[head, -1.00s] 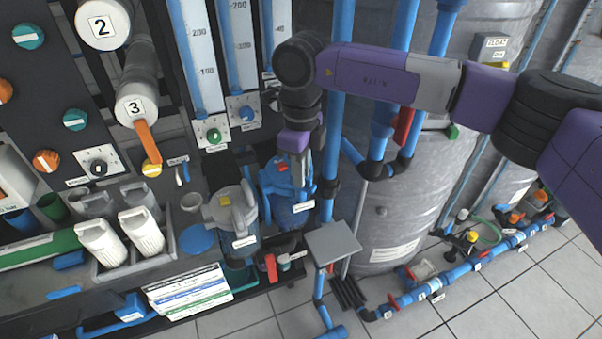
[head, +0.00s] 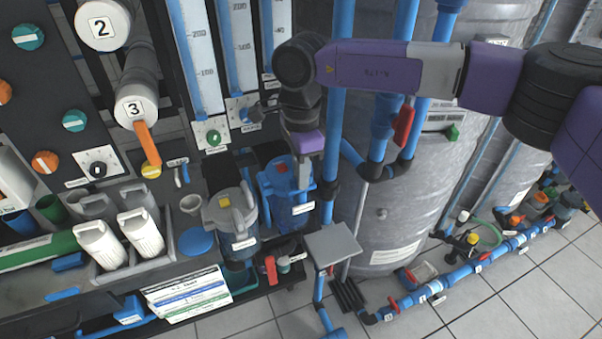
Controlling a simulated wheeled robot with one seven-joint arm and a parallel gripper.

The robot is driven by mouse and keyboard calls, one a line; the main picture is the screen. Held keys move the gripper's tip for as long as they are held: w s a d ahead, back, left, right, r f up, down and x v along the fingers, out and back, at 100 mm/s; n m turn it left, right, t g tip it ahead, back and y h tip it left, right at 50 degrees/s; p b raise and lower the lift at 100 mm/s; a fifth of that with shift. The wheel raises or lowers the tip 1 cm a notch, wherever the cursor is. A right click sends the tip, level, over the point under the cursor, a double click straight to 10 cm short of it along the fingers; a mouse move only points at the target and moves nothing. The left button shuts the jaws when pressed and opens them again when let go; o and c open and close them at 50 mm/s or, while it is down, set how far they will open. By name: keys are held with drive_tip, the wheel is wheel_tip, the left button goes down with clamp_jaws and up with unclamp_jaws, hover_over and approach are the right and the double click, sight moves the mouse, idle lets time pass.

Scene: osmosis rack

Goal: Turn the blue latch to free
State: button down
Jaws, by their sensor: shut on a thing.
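The blue filter housing (head: 288,212) stands beside the grey housing, with a blue lid that carries a small red mark. The blue latch (head: 304,188) is on top of this lid, at its right side. My gripper (head: 303,174) reaches down onto the latch from above and is shut on it. The fingers and wrist cover much of the latch, so its exact angle is hard to read.
The grey housing (head: 237,220) with its own grey handle stands close on the left. A thick blue vertical pipe (head: 337,110) runs just right of my wrist. A grey square plate (head: 332,245) is in front, and a large grey tank (head: 385,220) is behind.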

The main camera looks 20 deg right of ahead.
drive_tip(key=shift+r+n, duration=0.1)
drive_tip(key=shift+n, duration=0.2)
drive_tip(key=c, duration=1.5)
unclamp_jaws()
drive_tip(key=shift+o, duration=0.2)
wheel_tip(320, 180, up, 8)
drive_tip(key=shift+f, duration=0.1)
